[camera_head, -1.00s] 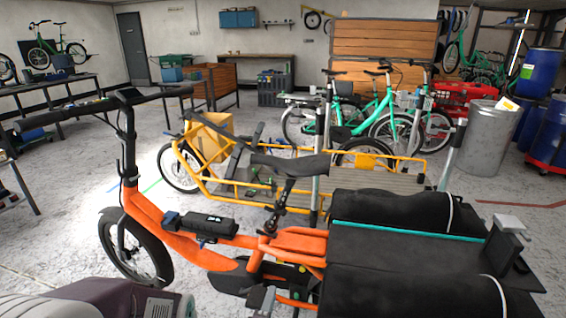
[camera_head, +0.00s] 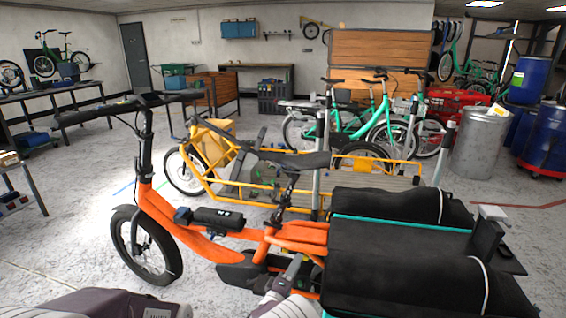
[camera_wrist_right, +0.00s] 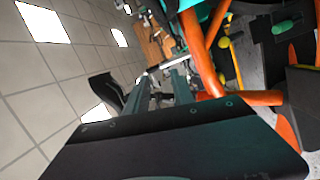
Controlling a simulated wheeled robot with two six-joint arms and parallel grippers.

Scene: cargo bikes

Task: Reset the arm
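My right gripper (camera_head: 291,272) shows at the bottom centre of the head view, in front of the orange cargo bike's frame (camera_head: 180,238). In the right wrist view its two fingers (camera_wrist_right: 163,88) stand a little apart, with nothing clearly held between them. Orange tubes (camera_wrist_right: 205,50) of the bike are close to the right of the fingers there; whether they touch I cannot tell. A purple-grey link of my own arm shows at the bottom left of the head view. My left gripper is out of view.
Black bags (camera_head: 405,285) sit on the orange bike's rear rack. A yellow cargo bike (camera_head: 235,190) stands just behind it, with green bikes (camera_head: 365,120) farther back. A metal bin (camera_head: 482,140) and blue barrels (camera_head: 548,140) stand at right. Bare floor (camera_head: 70,220) lies at left.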

